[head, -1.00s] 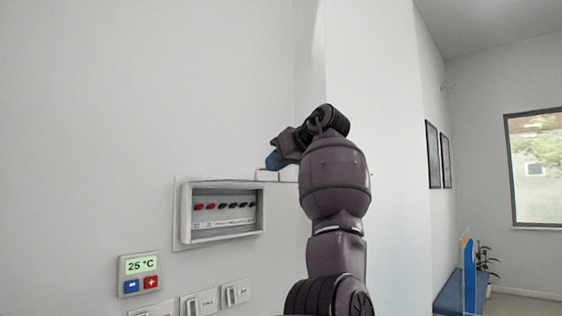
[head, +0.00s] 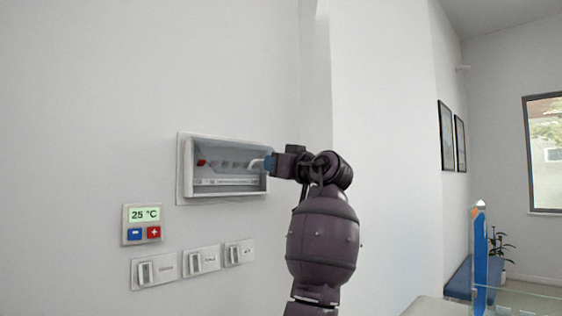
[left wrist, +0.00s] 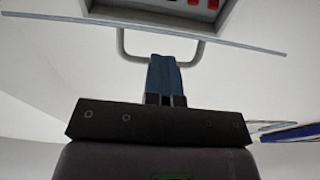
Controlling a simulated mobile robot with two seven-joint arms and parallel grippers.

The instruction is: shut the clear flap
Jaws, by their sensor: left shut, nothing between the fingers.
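The clear flap (head: 225,157) looks lowered over the front of the white switch box (head: 186,175) on the wall, and the switches behind it look hazy. In the left wrist view the flap (left wrist: 245,43) shows as a thin bar, with a grey U-shaped handle (left wrist: 121,42). My left gripper (head: 271,163) is shut and empty at the right part of the box front. In the left wrist view its blue fingertips (left wrist: 165,64) are at the handle and overlap it; contact is unclear. I cannot tell whether the flap lies flush. My right gripper is out of view.
A thermostat (head: 142,224) reading 25 °C and several wall switches (head: 203,260) are below the box. A wall corner stands just right of the box, behind my left arm. A blue bench (head: 459,280) and a plant (head: 498,245) are far right.

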